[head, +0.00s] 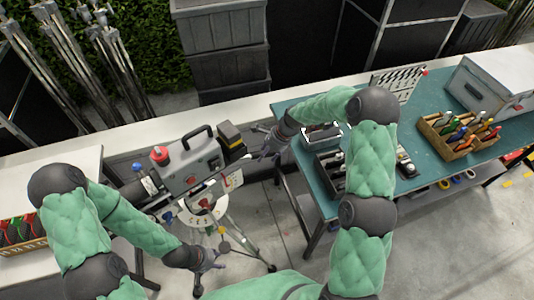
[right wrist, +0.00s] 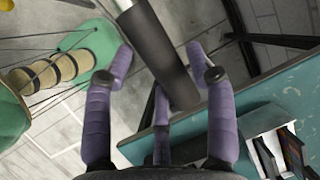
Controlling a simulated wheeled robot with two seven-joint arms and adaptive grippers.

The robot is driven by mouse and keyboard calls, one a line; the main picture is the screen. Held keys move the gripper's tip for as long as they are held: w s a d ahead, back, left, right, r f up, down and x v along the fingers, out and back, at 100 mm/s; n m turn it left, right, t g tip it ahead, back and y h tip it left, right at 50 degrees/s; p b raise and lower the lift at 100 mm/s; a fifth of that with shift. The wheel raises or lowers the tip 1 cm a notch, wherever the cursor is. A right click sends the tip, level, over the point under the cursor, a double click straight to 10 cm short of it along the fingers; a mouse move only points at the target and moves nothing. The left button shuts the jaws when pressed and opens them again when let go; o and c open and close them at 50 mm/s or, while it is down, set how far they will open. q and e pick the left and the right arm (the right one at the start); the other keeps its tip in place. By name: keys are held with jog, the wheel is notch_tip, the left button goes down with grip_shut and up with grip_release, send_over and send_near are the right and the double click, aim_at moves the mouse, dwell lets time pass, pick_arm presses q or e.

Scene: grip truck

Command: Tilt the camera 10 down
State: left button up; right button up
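The grey film camera (head: 192,163) with a black top handle and a red knob sits on a tripod (head: 240,238) left of the teal table. A bar with a black grip (right wrist: 162,55) reaches from the camera head toward my right gripper (head: 268,146). In the right wrist view my right gripper (right wrist: 160,62) has its purple fingers spread on both sides of the black grip, with gaps visible. The grip's end lies between the fingers. My left gripper (head: 212,260) is low beside the tripod, its fingers apart and empty.
The teal table (head: 433,175) at right carries a wooden tool tray (head: 434,146), a clapperboard (head: 398,85) and a grey case (head: 490,80). Grey crates (head: 220,45) stand behind.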

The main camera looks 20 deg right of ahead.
grip_shut()
jog(key=r+p, duration=0.2)
jog(key=r+h+p, duration=0.1)
jog(key=p, duration=0.1)
jog(key=shift+s+a+r+t, duration=0.1)
jog(key=shift+a+r+t, duration=0.2)
jog(key=shift+r, duration=0.1)
jog(key=shift+a+r+h+p, duration=0.2)
jog(key=shift+r+h+p, duration=0.2)
jog(key=shift+r, duration=0.25)
jog(key=o, duration=0.5)
grip_release()
jog(key=v, duration=1.2)
jog(key=shift+s, duration=0.1)
